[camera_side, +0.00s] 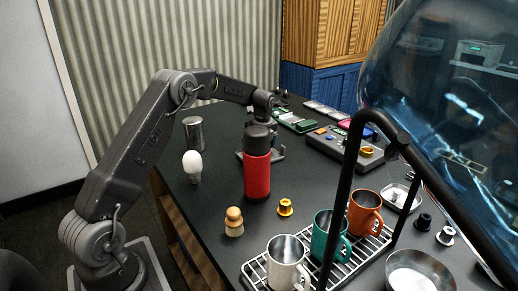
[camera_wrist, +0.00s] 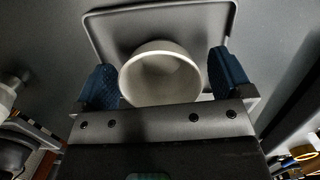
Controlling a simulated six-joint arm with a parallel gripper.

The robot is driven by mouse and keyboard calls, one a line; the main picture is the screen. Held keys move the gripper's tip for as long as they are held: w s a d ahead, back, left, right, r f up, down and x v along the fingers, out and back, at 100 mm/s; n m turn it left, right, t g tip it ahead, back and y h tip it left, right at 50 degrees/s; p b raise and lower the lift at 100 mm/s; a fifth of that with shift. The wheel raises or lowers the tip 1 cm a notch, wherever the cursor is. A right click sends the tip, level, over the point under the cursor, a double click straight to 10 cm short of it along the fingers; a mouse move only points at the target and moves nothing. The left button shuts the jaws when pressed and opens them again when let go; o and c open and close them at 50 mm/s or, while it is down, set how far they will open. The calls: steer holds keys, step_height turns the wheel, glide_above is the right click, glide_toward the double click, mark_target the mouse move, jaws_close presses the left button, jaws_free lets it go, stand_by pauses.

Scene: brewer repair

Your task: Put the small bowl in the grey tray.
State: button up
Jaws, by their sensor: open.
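In the wrist view the small bowl (camera_wrist: 160,76) is cream-white and round, with its opening facing the camera. It appears within the outline of the grey tray (camera_wrist: 92,30), whose raised rim runs behind and around it. My gripper (camera_wrist: 164,78) is open, with one blue finger on each side of the bowl. The left finger is close to the bowl's wall and a gap shows at the right finger. In the side view my gripper is mostly hidden behind the red flask (camera_side: 257,175), and the bowl cannot be made out there.
A white bulb (camera_side: 193,166) and a metal can (camera_side: 193,134) stand left of the flask. A wire rack (camera_side: 255,269) holds white, teal and orange mugs. A control box (camera_side: 345,147) sits behind at the right. A metal bowl (camera_side: 436,265) is at the front right.

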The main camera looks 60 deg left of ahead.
step_height(320, 180, up, 11)
steer(key=d, duration=0.1)
steer(key=shift+d, duration=0.35)
steer(key=shift+d+r, duration=0.1)
